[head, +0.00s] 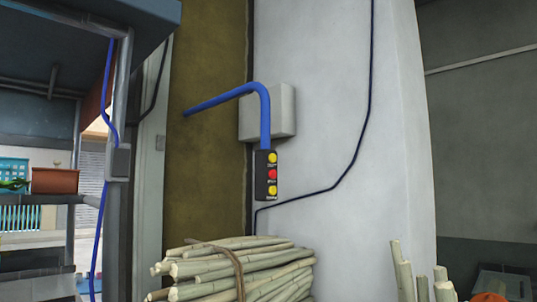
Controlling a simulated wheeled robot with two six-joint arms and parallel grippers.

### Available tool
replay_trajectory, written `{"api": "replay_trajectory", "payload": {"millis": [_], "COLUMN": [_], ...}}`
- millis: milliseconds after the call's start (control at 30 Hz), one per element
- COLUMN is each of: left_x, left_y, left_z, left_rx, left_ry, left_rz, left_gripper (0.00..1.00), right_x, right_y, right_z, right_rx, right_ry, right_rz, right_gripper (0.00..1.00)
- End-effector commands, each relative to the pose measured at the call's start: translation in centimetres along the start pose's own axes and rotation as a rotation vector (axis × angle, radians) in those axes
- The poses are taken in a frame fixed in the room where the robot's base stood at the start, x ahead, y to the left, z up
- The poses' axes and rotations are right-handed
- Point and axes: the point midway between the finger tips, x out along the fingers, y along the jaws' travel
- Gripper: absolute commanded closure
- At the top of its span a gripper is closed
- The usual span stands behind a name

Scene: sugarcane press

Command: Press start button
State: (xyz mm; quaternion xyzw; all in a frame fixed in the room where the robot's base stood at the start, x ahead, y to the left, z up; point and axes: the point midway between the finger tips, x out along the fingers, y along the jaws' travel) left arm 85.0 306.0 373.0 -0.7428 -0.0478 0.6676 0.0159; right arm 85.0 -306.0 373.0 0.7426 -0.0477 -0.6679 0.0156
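A small black control box (260,174) hangs from the end of a blue bent pipe in front of a white pillar, near the middle of the head view. It carries a column of round buttons: a yellow top button (272,158), a red middle button (272,174) and a yellow bottom button (272,190). The labels beside the buttons are too small to read, so I cannot tell which one is start. Neither of my grippers shows in this view.
A tied bundle of cane stalks (240,268) lies below the box. More stalks (402,270) stand at lower right. A grey metal frame with a shelf (90,185) and a brown planter (54,181) is at left. A grey wall box (284,112) sits behind the blue pipe (265,110).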

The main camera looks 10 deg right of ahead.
Motion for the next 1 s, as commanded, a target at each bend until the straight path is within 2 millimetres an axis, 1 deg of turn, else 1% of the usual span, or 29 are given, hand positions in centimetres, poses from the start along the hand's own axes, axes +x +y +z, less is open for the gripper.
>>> {"api": "replay_trajectory", "payload": {"millis": [467, 733, 1000], "left_x": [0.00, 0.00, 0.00], "left_y": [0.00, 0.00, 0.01], "left_z": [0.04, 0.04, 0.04], "left_rx": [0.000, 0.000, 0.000], "left_ry": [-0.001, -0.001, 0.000], "left_rz": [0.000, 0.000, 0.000], "left_gripper": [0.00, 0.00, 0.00], "right_x": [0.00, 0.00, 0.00], "right_y": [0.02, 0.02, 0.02], "right_z": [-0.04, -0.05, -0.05], "right_rx": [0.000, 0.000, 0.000], "right_ry": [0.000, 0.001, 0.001], "right_rz": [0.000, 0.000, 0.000], "right_gripper": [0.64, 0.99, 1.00]}}
